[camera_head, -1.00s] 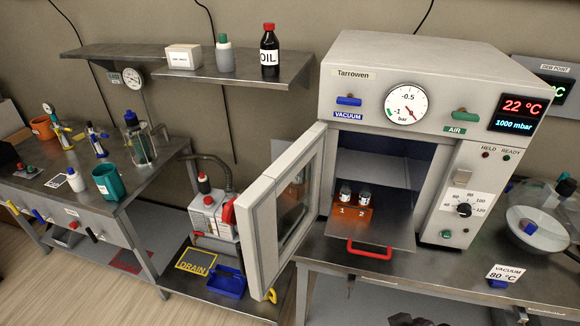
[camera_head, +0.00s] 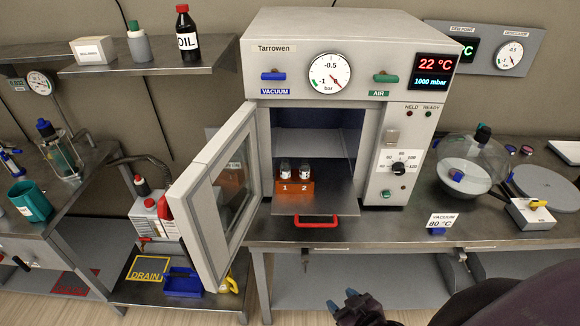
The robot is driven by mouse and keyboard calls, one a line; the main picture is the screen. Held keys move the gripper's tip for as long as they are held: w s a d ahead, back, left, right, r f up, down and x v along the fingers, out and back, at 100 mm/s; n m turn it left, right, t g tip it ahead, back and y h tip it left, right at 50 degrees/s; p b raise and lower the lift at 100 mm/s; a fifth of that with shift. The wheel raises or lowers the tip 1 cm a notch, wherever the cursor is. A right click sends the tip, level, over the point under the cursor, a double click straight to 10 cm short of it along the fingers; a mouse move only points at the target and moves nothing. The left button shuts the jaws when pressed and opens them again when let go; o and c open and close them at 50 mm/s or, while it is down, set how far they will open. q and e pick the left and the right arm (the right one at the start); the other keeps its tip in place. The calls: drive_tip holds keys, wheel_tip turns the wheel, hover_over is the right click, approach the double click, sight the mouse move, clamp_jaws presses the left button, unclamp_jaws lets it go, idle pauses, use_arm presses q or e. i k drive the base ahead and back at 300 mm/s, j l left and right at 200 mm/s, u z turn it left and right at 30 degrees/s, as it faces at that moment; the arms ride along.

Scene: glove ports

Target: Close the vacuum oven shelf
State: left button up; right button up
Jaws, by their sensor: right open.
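The vacuum oven (camera_head: 400,52) stands on the bench with its windowed door (camera_head: 215,195) swung open to the left. Its metal shelf (camera_head: 335,197) is pulled out past the oven's front, with a red handle (camera_head: 312,222) on its front edge. An orange rack (camera_head: 293,188) on the shelf holds two capped vials, marked 1 and 2. My right gripper (camera_head: 342,301) is at the bottom of the view, below and in front of the shelf, apart from the handle. It is open, with blue fingertips, and empty. My left gripper is out of view.
A glass desiccator (camera_head: 470,165) and a vacuum card (camera_head: 440,223) stand on the bench to the right. A pump with a red-handled bottle (camera_head: 150,215) is left of the door, beside a blue tray (camera_head: 183,282). The space in front of the shelf is clear.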

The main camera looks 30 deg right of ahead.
sight(335, 195)
drive_tip(key=z, duration=1.1)
